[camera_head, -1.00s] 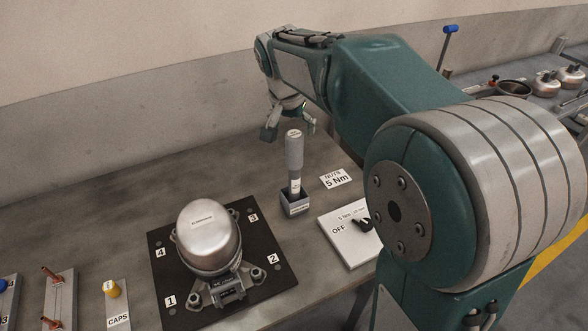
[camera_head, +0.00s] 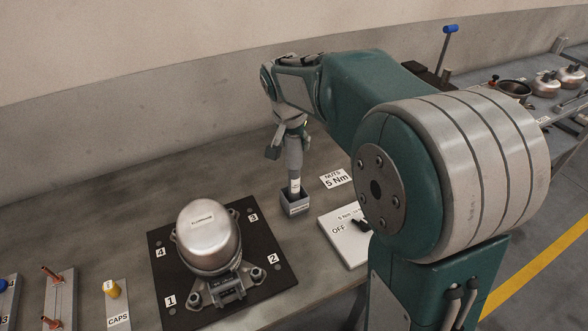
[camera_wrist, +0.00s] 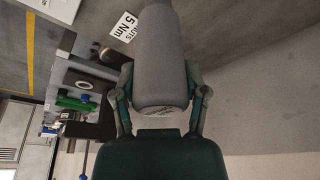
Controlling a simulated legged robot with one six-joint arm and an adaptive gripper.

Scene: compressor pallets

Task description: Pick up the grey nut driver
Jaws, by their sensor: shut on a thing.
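The grey nut driver (camera_head: 294,161) stands upright in its small dark holder (camera_head: 295,206) on the bench, to the right of the compressor. My gripper (camera_head: 290,147) is around the upper part of its grey handle. In the wrist view the handle of the nut driver (camera_wrist: 160,65) fills the middle, with a finger of my gripper (camera_wrist: 161,92) on either side, closed against it. The lower end of the driver is hidden inside the holder. In the head view the top of the handle is hidden by my gripper.
A silver compressor (camera_head: 208,235) sits on a black plate (camera_head: 180,308) numbered 1 to 4. A "NUTS 5 Nm" card (camera_head: 336,179) and a white panel marked OFF (camera_head: 340,240) lie right of the holder. Caps and copper parts stand at the lower left. The bench behind is clear.

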